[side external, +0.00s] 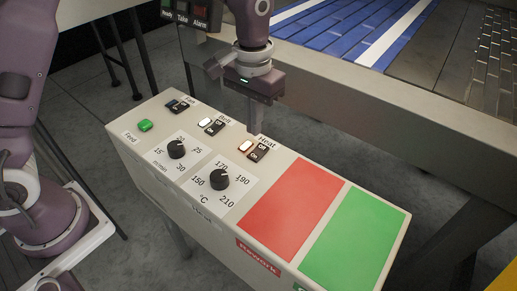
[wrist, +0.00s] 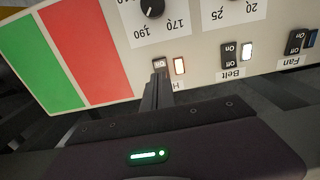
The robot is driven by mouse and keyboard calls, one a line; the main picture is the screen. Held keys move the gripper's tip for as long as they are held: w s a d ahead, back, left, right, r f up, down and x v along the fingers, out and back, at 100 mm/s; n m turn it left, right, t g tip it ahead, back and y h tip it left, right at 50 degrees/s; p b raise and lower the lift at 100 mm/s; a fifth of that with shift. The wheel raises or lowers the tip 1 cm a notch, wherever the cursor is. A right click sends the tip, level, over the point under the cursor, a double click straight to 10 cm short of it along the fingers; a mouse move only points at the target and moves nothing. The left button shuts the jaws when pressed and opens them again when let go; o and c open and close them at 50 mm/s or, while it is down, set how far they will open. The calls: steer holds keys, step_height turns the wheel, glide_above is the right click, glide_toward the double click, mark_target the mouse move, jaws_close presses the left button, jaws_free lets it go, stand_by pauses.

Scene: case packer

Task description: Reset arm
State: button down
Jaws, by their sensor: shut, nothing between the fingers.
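My gripper (side external: 254,122) is shut and empty. In the side external view it points down beside the Heat switch (side external: 258,151), at the far edge of the control box. In the wrist view the shut fingers (wrist: 158,88) reach the Heat switch and cover part of it and its label. I cannot tell whether they touch it. The lamp by the Heat switch (side external: 245,147) is lit, with a warm tint. The Belt switch (side external: 214,127) and the Fan switch (side external: 178,106) sit farther left on the box, each with a lamp.
The control box (side external: 130,150) also carries a green Feed button (side external: 145,125), two black knobs (side external: 177,149), a red pad (side external: 290,208) and a green pad (side external: 353,236). A blue conveyor (side external: 345,35) with a metal frame runs behind it. An indicator panel (side external: 187,14) is at the top.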

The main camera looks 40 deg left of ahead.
steer(key=shift+r, duration=0.1)
steer(key=s+a+r+t, duration=0.3)
steer(key=s+a+r, duration=0.3)
steer(key=s+r, duration=0.55)
steer(key=s+a+r+t, duration=0.1)
steer(key=s+a+t, duration=0.1)
steer(key=s, duration=1.1)
steer(key=shift+a+t, duration=0.3)
steer(key=shift+a, duration=0.5)
